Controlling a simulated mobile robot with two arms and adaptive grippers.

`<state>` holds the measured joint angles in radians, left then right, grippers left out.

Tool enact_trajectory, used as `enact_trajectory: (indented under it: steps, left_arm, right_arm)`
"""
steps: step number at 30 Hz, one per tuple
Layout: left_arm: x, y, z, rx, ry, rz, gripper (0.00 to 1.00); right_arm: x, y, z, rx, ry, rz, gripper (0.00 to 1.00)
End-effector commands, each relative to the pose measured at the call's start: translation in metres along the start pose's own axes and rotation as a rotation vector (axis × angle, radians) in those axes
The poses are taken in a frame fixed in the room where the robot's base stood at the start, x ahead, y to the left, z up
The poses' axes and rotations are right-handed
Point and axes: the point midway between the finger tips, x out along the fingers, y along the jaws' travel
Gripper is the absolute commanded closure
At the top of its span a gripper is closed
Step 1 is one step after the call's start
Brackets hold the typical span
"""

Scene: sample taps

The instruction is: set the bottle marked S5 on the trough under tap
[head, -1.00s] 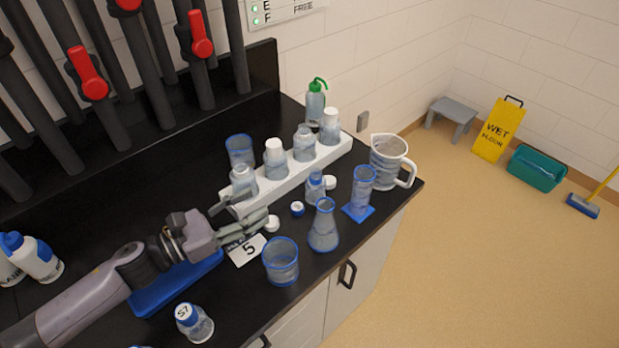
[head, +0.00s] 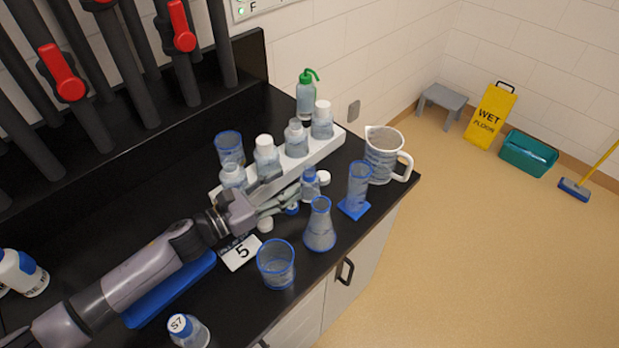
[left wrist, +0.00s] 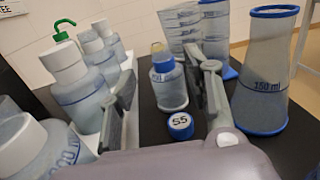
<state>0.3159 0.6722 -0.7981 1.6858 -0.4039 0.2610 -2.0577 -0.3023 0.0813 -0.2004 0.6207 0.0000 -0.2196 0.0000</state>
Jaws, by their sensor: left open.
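A small clear bottle with a blue neck (head: 310,185) stands upright on the black counter. In the left wrist view the bottle (left wrist: 168,85) shows between my finger lines, farther out, and looks uncapped. A blue cap marked S5 (left wrist: 180,125) lies on the counter in front of it; the bottle's own mark is not readable. My left gripper (head: 284,197) is open and empty, low over the counter, with its fingers pointing at the bottle. Taps with red handles (head: 62,72) are at the upper left. I cannot make out a trough under them. My right gripper is out of view.
A white rack (head: 325,153) with several bottles lies along the left side of my fingers. A conical flask (head: 319,225), a cylinder (head: 357,187), a beaker (head: 276,264) and a jug (head: 383,155) stand close by.

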Motion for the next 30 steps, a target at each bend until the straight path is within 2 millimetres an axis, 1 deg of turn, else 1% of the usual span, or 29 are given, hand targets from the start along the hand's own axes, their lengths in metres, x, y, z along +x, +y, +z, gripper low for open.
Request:
enact_trajectory:
  steps: [1,3,8,10,15,18,22,28,30]
  left_arm:
    - [0.009,0.000,0.003,-0.002,-0.001,0.000,0.54]
    - [0.017,0.001,0.002,-0.001,-0.001,0.001,0.54]
    - [0.026,0.000,0.001,-0.002,0.000,0.000,0.54]
    - [0.032,0.000,0.004,-0.001,-0.001,0.000,0.54]
    - [0.058,-0.002,0.011,-0.002,-0.002,0.000,0.54]
    - [0.069,-0.002,0.006,-0.002,0.000,0.000,0.54]
    - [0.076,-0.002,0.004,-0.001,0.001,0.001,0.54]
    - [0.076,-0.002,0.003,-0.001,0.000,0.000,0.54]
    - [0.076,-0.002,0.003,-0.001,0.000,0.000,0.58]
  right_arm:
    - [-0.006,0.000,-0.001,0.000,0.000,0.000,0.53]
    - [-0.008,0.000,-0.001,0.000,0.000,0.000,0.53]
    - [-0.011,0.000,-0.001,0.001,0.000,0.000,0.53]
    - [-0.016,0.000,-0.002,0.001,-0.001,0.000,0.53]
    - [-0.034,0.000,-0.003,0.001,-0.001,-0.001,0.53]
    - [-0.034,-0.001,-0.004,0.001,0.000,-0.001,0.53]
    - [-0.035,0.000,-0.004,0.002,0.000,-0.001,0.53]
    - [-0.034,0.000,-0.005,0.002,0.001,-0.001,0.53]
    - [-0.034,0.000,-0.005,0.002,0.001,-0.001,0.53]
